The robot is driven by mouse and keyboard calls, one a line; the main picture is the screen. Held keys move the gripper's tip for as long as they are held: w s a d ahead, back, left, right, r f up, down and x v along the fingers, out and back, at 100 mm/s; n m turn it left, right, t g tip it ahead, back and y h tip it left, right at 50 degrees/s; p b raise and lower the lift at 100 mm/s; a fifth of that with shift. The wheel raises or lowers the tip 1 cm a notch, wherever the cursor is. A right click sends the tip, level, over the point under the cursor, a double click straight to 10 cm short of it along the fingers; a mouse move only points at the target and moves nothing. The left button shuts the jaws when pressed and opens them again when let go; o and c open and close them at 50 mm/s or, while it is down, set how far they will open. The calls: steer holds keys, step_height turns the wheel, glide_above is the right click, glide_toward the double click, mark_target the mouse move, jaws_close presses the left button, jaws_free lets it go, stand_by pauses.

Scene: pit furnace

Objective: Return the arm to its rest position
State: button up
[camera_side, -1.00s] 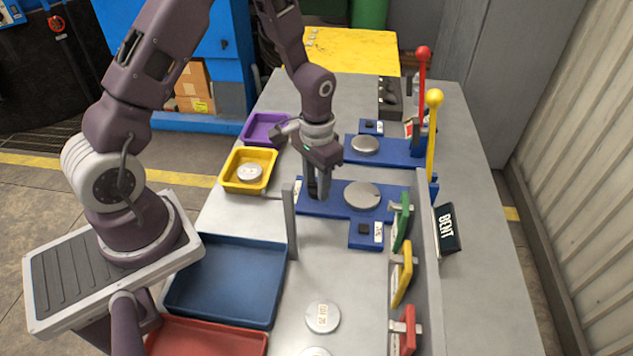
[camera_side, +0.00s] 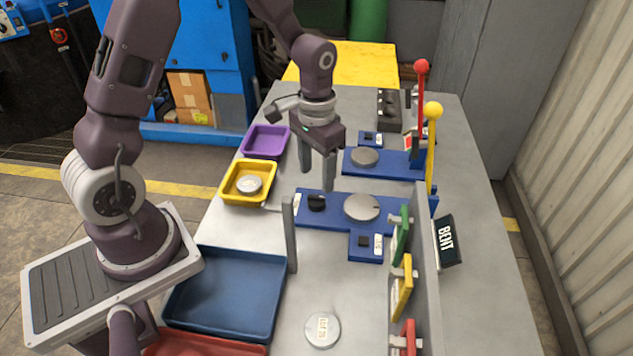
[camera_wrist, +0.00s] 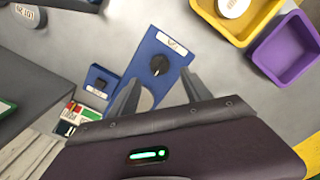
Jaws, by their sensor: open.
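My gripper (camera_side: 317,168) hangs above the bench with its two fingers spread apart and nothing between them. It is above and just behind the left end of the nearer blue fixture (camera_side: 335,219), by the black knob (camera_side: 317,203). A grey disc (camera_side: 362,207) sits on that fixture, right of the knob. In the wrist view, the gripper's fingers (camera_wrist: 160,95) frame a blue plate with a black knob (camera_wrist: 159,65) and a white label.
A farther blue fixture (camera_side: 400,163) carries another disc. Red (camera_side: 422,66) and yellow (camera_side: 433,109) ball-topped levers stand at right. Purple (camera_side: 246,142), yellow (camera_side: 226,195) and blue (camera_side: 222,322) trays line the left. A grey post (camera_side: 290,235) stands in front of the gripper.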

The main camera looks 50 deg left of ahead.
steer(key=s+d+r+t, duration=0.15)
steer(key=s+r, duration=0.25)
steer(key=r, duration=0.4)
steer(key=s+d+r+t, duration=0.15)
steer(key=s+r, duration=0.25)
steer(key=r, duration=0.4)
steer(key=s+d+r+t, duration=0.1)
steer(key=s+r+t, duration=0.1)
steer(key=s, duration=0.9)
steer(key=shift+s+d+r+t, duration=0.3)
steer(key=shift+s+d+r, duration=0.05)
steer(key=shift+r, duration=0.55)
